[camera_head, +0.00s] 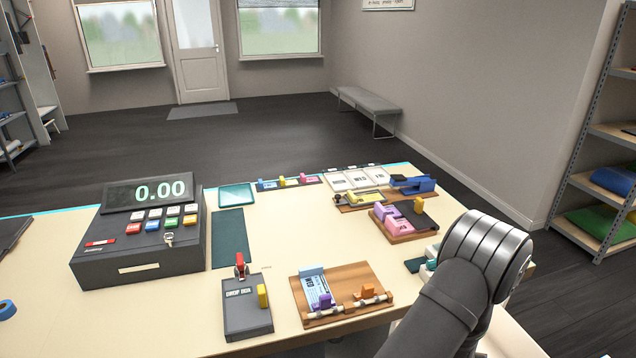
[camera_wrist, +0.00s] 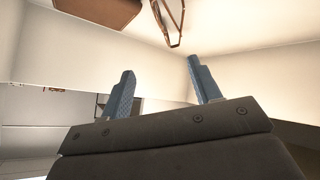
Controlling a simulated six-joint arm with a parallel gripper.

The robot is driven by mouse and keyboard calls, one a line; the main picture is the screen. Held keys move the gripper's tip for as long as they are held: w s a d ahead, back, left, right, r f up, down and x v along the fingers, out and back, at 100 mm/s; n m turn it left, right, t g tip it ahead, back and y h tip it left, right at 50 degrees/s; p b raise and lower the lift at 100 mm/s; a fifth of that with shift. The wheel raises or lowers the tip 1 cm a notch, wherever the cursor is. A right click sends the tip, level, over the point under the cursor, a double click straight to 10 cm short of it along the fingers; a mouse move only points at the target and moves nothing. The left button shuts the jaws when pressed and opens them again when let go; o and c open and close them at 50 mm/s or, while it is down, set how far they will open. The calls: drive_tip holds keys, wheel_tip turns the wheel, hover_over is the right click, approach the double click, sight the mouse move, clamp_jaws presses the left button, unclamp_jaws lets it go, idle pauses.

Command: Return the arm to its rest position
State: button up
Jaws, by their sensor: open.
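My gripper (camera_wrist: 160,90) shows in the wrist view with its two blue fingers spread apart and nothing between them. In the head view my dark grey arm rises at the lower right, over the right front of the counter (camera_head: 285,245). The gripper itself is hidden in the head view. The wrist view faces pale walls, with a brown panel (camera_wrist: 98,10) at the top and a brown-framed object (camera_wrist: 170,22) beside it. I cannot tell what these two are.
On the counter stand a cash register (camera_head: 140,240), a drop box (camera_head: 246,308), a wooden board with a tag (camera_head: 345,290) and a wooden block tray (camera_head: 405,220) close to my arm. Shelves (camera_head: 605,160) stand at the right. The floor beyond the counter is clear up to a bench (camera_head: 368,103).

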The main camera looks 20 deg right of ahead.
drive_tip(key=s+d+r+m+g, duration=0.1)
drive_tip(key=s+r+m, duration=0.1)
drive_tip(key=r, duration=0.6)
drive_tip(key=s+d+r+m+g, duration=0.1)
drive_tip(key=s+d+r, duration=0.15)
drive_tip(key=r, duration=0.55)
drive_tip(key=w+d+r+n+t, duration=0.1)
drive_tip(key=w+r+n, duration=0.1)
drive_tip(key=w+r, duration=0.5)
drive_tip(key=w+d+r+n+t+y, duration=0.1)
drive_tip(key=w+r, duration=0.5)
drive_tip(key=r, duration=0.7)
drive_tip(key=shift+w+d+r+n+t+y, duration=0.35)
drive_tip(key=shift+d+n+t, duration=0.1)
drive_tip(key=shift+n+t, duration=0.3)
